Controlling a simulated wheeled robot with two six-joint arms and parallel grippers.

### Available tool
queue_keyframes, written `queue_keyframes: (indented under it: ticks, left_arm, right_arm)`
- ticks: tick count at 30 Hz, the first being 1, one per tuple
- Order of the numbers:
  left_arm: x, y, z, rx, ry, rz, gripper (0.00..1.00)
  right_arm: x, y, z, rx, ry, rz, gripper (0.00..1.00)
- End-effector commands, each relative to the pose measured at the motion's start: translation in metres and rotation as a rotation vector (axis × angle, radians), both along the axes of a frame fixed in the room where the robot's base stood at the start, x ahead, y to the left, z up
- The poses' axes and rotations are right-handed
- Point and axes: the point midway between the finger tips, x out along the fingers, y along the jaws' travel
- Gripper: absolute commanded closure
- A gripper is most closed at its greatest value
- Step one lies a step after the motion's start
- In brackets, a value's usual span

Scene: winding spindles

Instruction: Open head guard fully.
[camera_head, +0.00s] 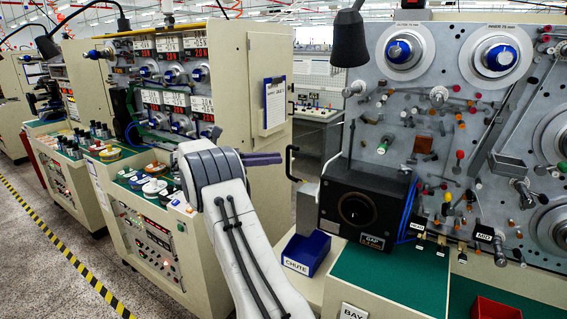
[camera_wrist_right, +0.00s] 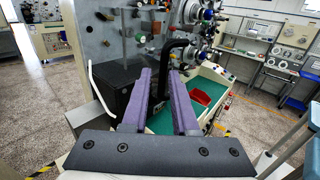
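My right gripper (camera_head: 264,159) reaches in from the bottom, its purple fingers pointing right. In the right wrist view its two fingers (camera_wrist_right: 162,74) stand apart with a gap between them. A black bent handle (camera_head: 290,163) is just right of the fingertips in the head view. In the wrist view a thick black bent bar (camera_wrist_right: 181,46), likely this handle, is by the fingertips; I cannot tell whether they touch it. A clear pane (camera_wrist_right: 133,45), perhaps the head guard, shows in front of the grey panel; its opening angle is unclear. My left gripper is out of view.
A black box with a dial (camera_head: 356,208) stands beside the handle, with a blue chute bin (camera_head: 306,253) below it. The grey panel (camera_head: 440,75) carries reels and pegs. A red tray (camera_head: 496,308) sits on the green worktop (camera_head: 395,278). Beige cabinets stand left.

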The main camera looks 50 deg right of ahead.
Motion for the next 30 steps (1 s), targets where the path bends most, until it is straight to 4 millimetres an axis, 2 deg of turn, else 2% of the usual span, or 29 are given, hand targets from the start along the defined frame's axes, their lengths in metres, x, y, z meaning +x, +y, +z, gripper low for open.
queue_keyframes:
  ticks: [1,5,6,7,15,21,30]
  left_arm:
    - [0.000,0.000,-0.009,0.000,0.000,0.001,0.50]
    - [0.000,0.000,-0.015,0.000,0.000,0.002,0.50]
    - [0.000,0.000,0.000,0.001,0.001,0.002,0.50]
    - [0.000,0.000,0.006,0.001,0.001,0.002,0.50]
    - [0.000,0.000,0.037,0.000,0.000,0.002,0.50]
    - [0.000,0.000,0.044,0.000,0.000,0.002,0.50]
    - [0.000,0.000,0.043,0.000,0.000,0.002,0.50]
  right_arm:
    - [0.008,0.009,-0.005,-0.001,-0.002,0.004,0.73]
    - [0.025,0.029,-0.004,-0.001,-0.003,0.003,0.73]
    - [0.026,0.030,0.006,0.001,0.001,0.001,0.73]
    - [0.027,0.031,0.007,0.001,0.002,0.001,0.73]
    - [0.036,0.042,0.005,0.001,0.002,0.001,0.73]
    - [0.039,0.046,0.002,0.001,0.001,0.001,0.73]
    - [0.039,0.047,0.000,0.000,0.000,0.001,0.73]
